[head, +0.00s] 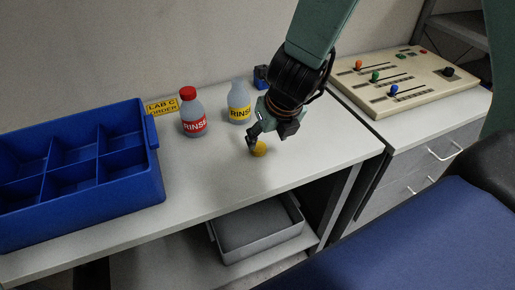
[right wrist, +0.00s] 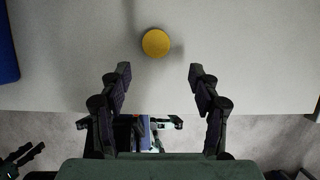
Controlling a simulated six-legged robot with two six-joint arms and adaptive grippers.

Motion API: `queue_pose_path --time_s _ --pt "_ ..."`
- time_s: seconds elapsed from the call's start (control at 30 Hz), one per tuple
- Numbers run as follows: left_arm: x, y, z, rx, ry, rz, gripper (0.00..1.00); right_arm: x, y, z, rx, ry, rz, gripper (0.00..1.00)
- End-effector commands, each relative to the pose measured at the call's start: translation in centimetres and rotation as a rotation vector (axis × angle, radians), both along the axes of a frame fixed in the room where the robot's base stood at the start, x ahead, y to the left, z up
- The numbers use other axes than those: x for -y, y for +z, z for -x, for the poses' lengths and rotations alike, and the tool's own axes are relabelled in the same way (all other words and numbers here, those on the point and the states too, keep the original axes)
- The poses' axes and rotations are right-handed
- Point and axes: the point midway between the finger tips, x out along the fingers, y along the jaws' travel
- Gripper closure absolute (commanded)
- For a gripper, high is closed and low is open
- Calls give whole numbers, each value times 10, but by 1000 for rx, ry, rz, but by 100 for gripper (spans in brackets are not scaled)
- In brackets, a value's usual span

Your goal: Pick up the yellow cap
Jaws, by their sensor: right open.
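The yellow cap (head: 259,149) lies on the light table top in the head view, right at my right gripper (head: 254,140). In the right wrist view the round yellow cap (right wrist: 156,43) lies a little beyond the fingertips, roughly centred between them. My right gripper (right wrist: 160,74) is open and empty there, its two dark fingers spread wide. The bottle with the yellow label (head: 239,104) stands upright behind the gripper and shows no cap. My left gripper is not in the head view.
A red-capped bottle (head: 192,114) stands left of the yellow-labelled one. A blue divided crate (head: 150,160) fills the table's left side. A control panel (head: 400,85) sits on the cabinet at right. A grey tray (head: 262,247) is on the shelf below. The table front is clear.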

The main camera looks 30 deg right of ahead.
Motion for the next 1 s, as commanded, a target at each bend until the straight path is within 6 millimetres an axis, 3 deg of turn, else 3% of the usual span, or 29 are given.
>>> queue_pose_path --time_s 0.43,0.77,1.0 --pt "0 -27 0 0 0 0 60 -4 -50 -32 0 7 3 38" --pt "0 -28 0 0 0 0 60 -3 -52 -35 2 7 3 38" --pt "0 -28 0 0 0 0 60 -4 -52 -35 2 7 3 57"
